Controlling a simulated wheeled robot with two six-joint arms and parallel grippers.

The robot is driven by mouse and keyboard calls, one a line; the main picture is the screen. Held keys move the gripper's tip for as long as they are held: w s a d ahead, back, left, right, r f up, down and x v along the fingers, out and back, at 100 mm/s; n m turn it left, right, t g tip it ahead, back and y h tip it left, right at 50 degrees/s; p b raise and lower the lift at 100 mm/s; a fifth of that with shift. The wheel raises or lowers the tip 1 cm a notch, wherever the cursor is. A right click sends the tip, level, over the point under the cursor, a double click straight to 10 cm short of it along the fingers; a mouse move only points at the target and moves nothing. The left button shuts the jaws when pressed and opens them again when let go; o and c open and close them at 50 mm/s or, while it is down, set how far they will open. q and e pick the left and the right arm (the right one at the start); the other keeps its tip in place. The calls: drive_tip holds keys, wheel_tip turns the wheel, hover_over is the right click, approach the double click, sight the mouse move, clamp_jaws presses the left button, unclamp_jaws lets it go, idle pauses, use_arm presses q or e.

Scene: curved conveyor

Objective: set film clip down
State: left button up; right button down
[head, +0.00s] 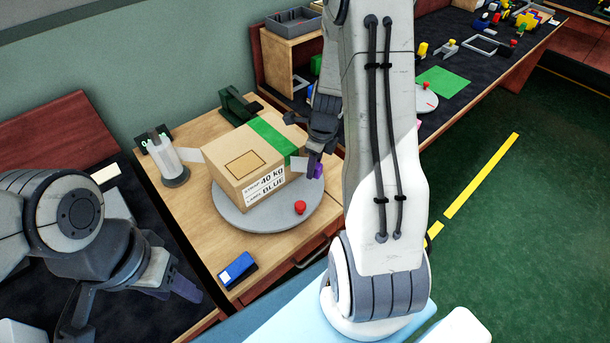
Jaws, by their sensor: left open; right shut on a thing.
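My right gripper (315,165) is shut at the right side of a cardboard box (228,152), low against its face. My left gripper (170,278) is open and empty at the lower left, away from the box.
A white roll on a stand (164,155) with a loose white sheet is left of the box. A dark green device (237,106) stands behind. A red button (300,207) is on the turntable's front. A blue-and-white device (238,270) lies near the wooden table's front edge.

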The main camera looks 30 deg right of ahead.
sight(307, 185)
drive_tip(key=shift+w+a+f, duration=0.5)
drive_tip(key=shift+w+a, duration=0.1)
drive_tip(key=shift+f+b, duration=0.45)
drive_tip(key=shift+f, duration=1.6)
drive_tip(key=shift+f, duration=0.1)
drive_tip(key=c, duration=0.5)
unclamp_jaws()
drive_tip(key=shift+r, duration=0.55)
drive_tip(key=r, duration=0.3)
drive_tip(key=r+p, duration=0.1)
drive_tip(key=r, duration=0.3)
drive_tip(key=s+r, duration=0.1)
drive_tip(key=r, duration=0.3)
drive_tip(key=shift+s+d+r+p, duration=0.1)
drive_tip(key=shift+d+p, duration=0.15)
drive_tip(key=shift+p, duration=0.1)
